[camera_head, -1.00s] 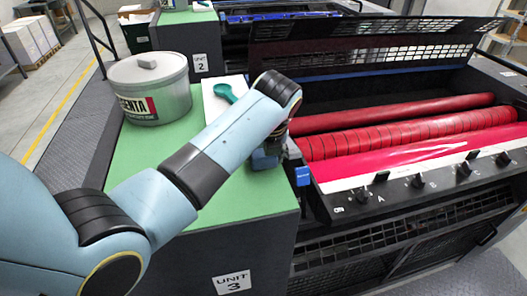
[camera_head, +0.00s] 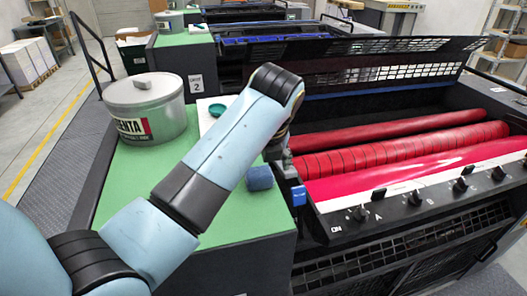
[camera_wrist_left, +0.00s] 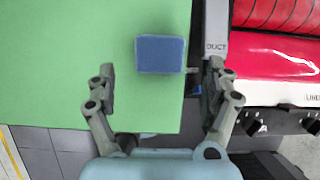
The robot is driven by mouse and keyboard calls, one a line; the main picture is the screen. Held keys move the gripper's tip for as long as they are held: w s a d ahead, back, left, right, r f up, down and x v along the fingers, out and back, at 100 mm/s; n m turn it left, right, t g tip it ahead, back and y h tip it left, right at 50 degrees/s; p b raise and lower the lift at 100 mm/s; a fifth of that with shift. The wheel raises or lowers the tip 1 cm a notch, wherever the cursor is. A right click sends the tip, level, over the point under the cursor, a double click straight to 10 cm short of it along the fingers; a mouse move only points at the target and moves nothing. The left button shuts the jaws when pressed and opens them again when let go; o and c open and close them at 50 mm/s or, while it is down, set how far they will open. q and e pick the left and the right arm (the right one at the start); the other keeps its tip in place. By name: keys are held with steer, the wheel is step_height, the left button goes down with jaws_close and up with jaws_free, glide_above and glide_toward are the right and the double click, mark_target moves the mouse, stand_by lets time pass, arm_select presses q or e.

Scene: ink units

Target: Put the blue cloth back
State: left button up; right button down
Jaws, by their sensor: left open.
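The blue cloth (camera_head: 260,177) is a small folded block on the green top near its right edge. It also shows in the left wrist view (camera_wrist_left: 161,54), a little ahead of and between the lines of the two fingers. My left gripper (camera_wrist_left: 161,72) is open and empty, with one finger on each side of the cloth's line and the right finger near the cabinet edge. My right gripper is in neither view.
The green top (camera_head: 160,225) carries a grey ink can (camera_head: 148,110) and a white sheet (camera_head: 206,112) with a teal tool (camera_head: 217,109), partly hidden by my arm. Right of it is the press with red rollers (camera_head: 400,150) and a knob panel (camera_head: 410,205). The front green area is clear.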

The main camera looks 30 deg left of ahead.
arm_select(q)
steer(key=v, duration=0.6)
steer(key=shift+r, duration=0.25)
steer(key=shift+s+d, duration=0.1)
